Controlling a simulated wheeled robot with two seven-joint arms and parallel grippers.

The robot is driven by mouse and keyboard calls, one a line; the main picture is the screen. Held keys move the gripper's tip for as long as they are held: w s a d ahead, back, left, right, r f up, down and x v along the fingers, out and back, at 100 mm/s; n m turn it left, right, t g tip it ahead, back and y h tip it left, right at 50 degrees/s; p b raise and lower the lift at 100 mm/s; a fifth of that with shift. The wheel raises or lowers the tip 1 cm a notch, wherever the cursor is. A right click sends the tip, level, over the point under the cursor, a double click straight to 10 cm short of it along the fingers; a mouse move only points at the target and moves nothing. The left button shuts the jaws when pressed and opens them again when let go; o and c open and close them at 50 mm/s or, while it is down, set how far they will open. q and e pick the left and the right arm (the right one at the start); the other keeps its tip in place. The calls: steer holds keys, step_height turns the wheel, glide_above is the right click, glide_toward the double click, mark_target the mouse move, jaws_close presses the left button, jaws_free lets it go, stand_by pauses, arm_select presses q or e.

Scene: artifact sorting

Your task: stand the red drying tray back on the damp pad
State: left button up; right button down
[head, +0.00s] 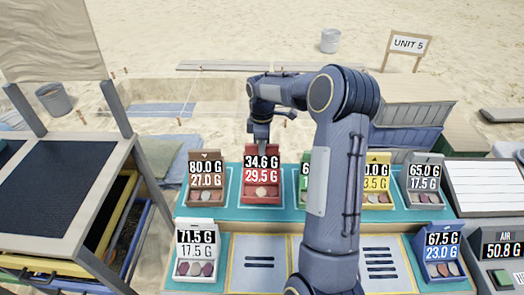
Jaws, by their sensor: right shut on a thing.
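The red drying tray (262,204) stands upright in the back row, with a card reading 34.6 G over 29.5 G and a pale round piece at its front. My right gripper (261,140) points down at the tray's top edge and is shut on it. The fingertips are mostly hidden behind the card. The teal pad (228,205) lies under the back row; I cannot tell whether the tray's base touches it. My left gripper is not in view.
A brown tray (205,196) stands close on the left. A green tray (304,193) on the right is partly hidden by my arm. Yellow (377,199) and grey (425,199) trays stand farther right. White (195,265) and blue (443,268) trays stand in front.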

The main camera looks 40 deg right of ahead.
mark_target(261, 173)
step_height(261, 173, down, 3)
steer(key=shift+r, duration=0.1)
steer(key=c, duration=1.3)
jaws_free()
steer(key=shift+c, duration=0.2)
